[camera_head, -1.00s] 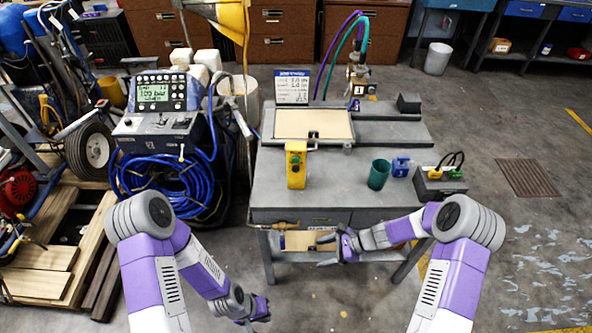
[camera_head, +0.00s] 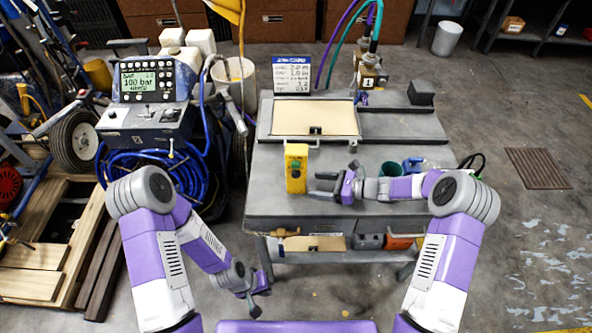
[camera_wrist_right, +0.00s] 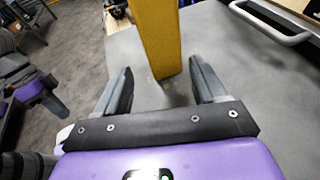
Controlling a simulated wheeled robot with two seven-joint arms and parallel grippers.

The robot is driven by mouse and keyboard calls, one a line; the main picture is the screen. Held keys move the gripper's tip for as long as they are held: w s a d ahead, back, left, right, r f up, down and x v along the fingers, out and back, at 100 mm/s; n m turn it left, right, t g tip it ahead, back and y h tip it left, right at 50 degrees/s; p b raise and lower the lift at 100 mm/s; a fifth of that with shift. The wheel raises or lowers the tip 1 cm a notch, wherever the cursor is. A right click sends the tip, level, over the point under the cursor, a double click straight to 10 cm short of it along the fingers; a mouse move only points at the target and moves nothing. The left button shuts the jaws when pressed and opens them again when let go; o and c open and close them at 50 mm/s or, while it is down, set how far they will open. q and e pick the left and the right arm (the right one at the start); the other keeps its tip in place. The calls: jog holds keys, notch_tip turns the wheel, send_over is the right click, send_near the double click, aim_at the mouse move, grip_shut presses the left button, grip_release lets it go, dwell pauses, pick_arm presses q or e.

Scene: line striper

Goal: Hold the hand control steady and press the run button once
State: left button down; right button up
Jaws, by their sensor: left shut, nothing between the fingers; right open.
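The yellow hand control (camera_head: 296,168) stands upright on the grey bench, with a green button and a dark one on its front face. In the right wrist view its yellow side (camera_wrist_right: 157,35) rises just beyond and between the fingertips. My right gripper (camera_head: 322,187) is open and empty, just right of the control; it also shows in the right wrist view (camera_wrist_right: 162,85). My left gripper (camera_head: 257,295) is shut and empty, low in front of the bench's left side. The lettering on the control is too small to read.
The grey bench (camera_head: 262,205) carries a framed tan panel (camera_head: 313,117) with a handle, behind the control. A green cup (camera_head: 390,169) stands behind my right forearm. A machine with a "100 bar" display (camera_head: 148,82) and blue hose stands left of the bench.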

aim_at(300, 184)
jog(key=b+x, duration=0.2)
jog(key=x, duration=0.5)
jog(key=shift+w+a+f, duration=0.1)
jog(key=shift+a, duration=0.05)
jog(key=c, duration=1)
dwell(1.6)
